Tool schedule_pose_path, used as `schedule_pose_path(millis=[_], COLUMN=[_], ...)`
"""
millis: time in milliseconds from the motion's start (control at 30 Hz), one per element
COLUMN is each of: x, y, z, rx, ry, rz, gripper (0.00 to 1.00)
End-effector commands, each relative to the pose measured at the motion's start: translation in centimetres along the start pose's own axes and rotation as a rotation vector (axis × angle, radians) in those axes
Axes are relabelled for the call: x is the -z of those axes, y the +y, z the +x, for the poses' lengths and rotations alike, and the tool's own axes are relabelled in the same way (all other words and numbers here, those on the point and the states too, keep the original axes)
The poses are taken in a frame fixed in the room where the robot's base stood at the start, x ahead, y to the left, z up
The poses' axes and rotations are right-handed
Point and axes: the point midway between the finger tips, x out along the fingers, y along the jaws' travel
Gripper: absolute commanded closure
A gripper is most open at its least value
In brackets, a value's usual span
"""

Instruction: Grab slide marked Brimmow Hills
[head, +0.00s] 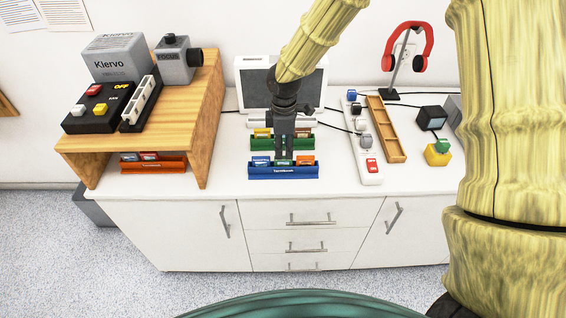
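Small slides stand in three racks, and their markings are too small to read, so I cannot tell which is Brimmow Hills. The blue rack (283,172) at the counter front holds a blue slide (261,161), a green slide (284,163) and an orange slide (306,160). The green rack (257,146) behind it also holds slides, partly hidden by my gripper. The orange rack (153,168) under the wooden stand holds slides too. My gripper (284,157) points down over the middle of the blue rack, at the green slide. Whether it touches or grips it is unclear.
A white-framed screen (252,88) stands behind my gripper. A power strip (366,150), wooden tray (387,130) and red headphones (428,42) are to the right.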

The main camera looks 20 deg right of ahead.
Motion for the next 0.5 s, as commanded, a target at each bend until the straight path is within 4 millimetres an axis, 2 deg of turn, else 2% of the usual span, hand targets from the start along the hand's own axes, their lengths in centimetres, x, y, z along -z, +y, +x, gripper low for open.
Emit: schedule_pose_path(millis=[233, 500], x=[-0.2, -0.2], y=[-0.5, -0.5], z=[3.0, 4.4], rx=[0.003, 0.001], ry=[-0.001, 0.0], rz=[-0.003, -0.002], gripper=[0.64, 0.64])
